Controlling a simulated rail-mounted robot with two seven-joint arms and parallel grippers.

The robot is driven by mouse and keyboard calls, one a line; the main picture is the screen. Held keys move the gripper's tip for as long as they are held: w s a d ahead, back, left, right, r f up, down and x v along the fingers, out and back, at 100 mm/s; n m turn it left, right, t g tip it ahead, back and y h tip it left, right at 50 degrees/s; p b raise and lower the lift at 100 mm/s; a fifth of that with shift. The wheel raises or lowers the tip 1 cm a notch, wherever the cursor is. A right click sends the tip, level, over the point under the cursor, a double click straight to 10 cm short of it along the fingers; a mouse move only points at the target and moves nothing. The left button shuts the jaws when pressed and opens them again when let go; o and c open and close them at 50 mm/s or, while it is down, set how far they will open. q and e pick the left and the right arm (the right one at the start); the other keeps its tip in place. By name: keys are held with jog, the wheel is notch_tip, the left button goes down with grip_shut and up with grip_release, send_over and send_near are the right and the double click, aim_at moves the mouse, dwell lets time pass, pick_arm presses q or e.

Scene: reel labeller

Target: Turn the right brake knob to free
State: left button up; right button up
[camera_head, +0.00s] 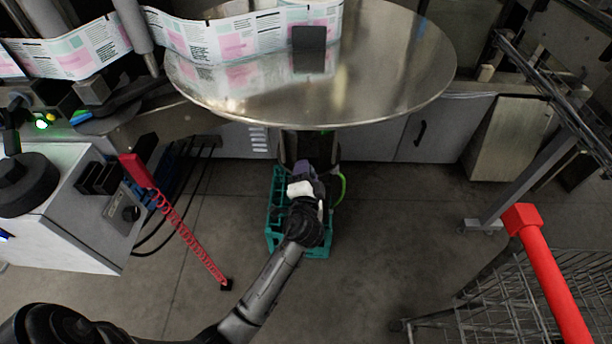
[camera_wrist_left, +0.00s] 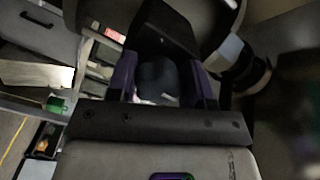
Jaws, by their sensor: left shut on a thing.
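My left gripper (camera_head: 304,168) reaches in under the front edge of the round metal table, its purple fingers pointing away from me. In the left wrist view, the two purple fingers of the gripper (camera_wrist_left: 162,84) stand on either side of a dark rounded knob (camera_wrist_left: 158,74) and are shut on it. The knob is in shadow, so no mark or turn angle can be read. In the head view the gripper and wrist hide the knob. My right gripper is not in view.
The round metal table (camera_head: 400,70) overhangs the gripper. A teal crate (camera_head: 275,240) lies on the floor beneath my left wrist. A red coiled cord (camera_head: 185,232) hangs at the left, beside a white cabinet (camera_head: 60,215). A red-handled wire cart (camera_head: 500,310) stands at the right.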

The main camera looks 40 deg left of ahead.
pick_arm(q)
jog(key=shift+f+n, duration=0.15)
jog(key=shift+n, duration=0.45)
jog(key=o, duration=0.9)
jog(key=v, duration=0.7)
jog(key=shift+s+d+p, duration=0.2)
jog(key=shift+s+p, duration=0.05)
jog(key=shift+p, duration=0.1)
